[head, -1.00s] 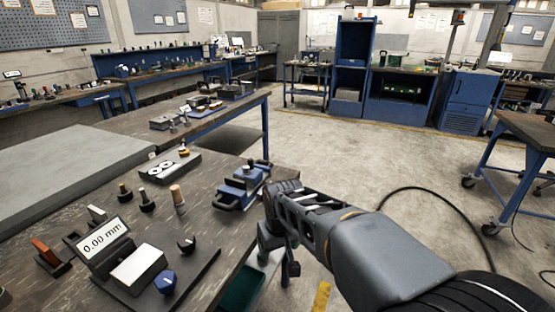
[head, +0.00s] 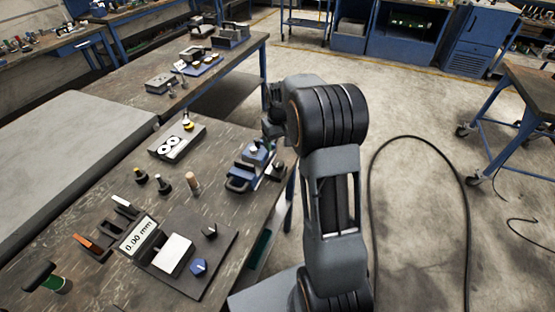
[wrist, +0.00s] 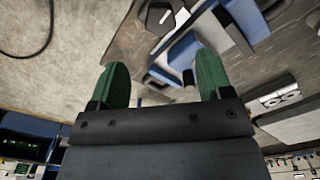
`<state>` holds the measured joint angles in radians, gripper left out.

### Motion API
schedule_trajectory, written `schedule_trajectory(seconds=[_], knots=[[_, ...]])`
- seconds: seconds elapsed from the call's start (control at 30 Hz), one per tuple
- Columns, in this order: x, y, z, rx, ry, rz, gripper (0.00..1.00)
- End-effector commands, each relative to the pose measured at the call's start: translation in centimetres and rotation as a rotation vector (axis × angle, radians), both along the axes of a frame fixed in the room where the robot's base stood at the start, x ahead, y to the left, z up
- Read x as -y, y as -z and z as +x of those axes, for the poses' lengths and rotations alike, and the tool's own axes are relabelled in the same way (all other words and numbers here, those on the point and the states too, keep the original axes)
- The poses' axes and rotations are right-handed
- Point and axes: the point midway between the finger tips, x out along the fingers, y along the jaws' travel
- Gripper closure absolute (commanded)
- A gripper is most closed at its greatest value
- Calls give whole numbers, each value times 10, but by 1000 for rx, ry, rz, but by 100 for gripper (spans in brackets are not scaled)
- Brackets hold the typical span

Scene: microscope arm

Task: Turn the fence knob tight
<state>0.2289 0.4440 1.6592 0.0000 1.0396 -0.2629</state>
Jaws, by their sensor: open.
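On the near bench a dark plate (head: 222,248) carries a white block (head: 173,254), a blue faceted knob (head: 198,267) and a black knob (head: 209,230). A display reading 0.00 mm (head: 138,236) stands at its left. I cannot tell which knob is the fence knob. My gripper, with green-padded fingers, is open and empty in the wrist view (wrist: 161,82). It is near a blue vise-like device (head: 250,167) at the bench's right edge, well away from both knobs. The device also shows beyond the fingers in the wrist view (wrist: 180,48). In the head view my arm largely hides the gripper.
Several small upright tools, including a wooden-handled one (head: 193,183), stand behind the plate. A grey box with two white discs (head: 177,141) lies farther back. A large grey slab (head: 70,150) is at left. A black cable (head: 465,200) curves over the open floor at right.

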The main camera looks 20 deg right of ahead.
Motion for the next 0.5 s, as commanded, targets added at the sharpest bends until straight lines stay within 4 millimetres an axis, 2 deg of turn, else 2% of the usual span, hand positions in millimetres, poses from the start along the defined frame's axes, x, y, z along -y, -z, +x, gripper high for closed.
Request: schedule_trajectory(seconds=[0.2,0.5], knots=[[-1,44,0,-3,-1,1,28],[-2,88,0,-1,-3,0,28]])
